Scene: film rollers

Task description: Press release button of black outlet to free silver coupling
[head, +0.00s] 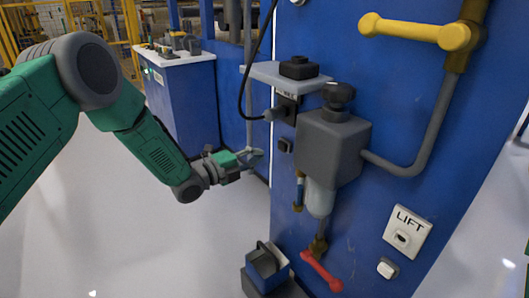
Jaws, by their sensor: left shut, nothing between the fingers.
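The black outlet (288,107) is on the blue panel, under a grey shelf and left of a grey box. The silver coupling (271,115) sits at the outlet's left side, with a black hose curving up from it. A small dark square piece (286,145) is on the panel below the outlet; I cannot tell whether it is the release button. My left gripper (255,157) is shut and empty, left of and below the outlet, apart from the coupling. My right gripper is out of view.
The grey shelf (262,73) carries a black block (298,68). A grey box (330,148) with a black knob and clear bowl juts out right of the outlet. A yellow handle (410,30), red lever (321,271) and LIFT plate (408,233) are also here. Floor at left is clear.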

